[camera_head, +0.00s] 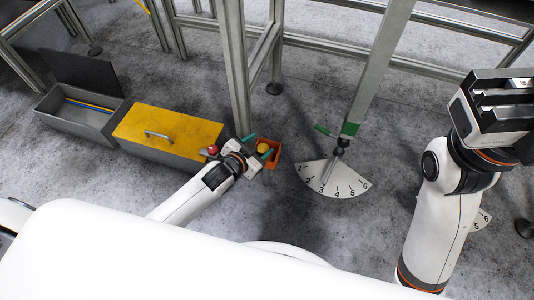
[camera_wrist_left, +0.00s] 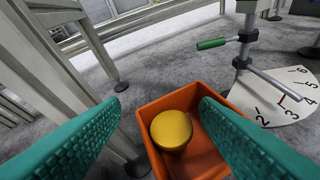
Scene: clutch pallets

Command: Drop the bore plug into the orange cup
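The yellow round bore plug (camera_head: 263,148) is inside the square orange cup (camera_head: 276,158). In the left wrist view the plug (camera_wrist_left: 171,129) sits within the walls of the cup (camera_wrist_left: 150,104), towards its left side. I cannot tell whether it touches the cup's floor. My left gripper (camera_head: 259,146) is at the cup, with its green fingers spread wide. In the left wrist view the gripper (camera_wrist_left: 158,108) has the right finger across the cup and the left finger outside it; neither grips the plug. My right gripper (camera_head: 502,100) is raised at the right; its finger gap is unclear.
A metal post (camera_head: 236,75) stands just behind the cup. To the right is a numbered dial (camera_head: 334,180) with a green-handled lever (camera_head: 323,130). A yellow-lidded box (camera_head: 168,135) and an open grey box (camera_head: 80,112) stand at left. The floor between dial and right arm is clear.

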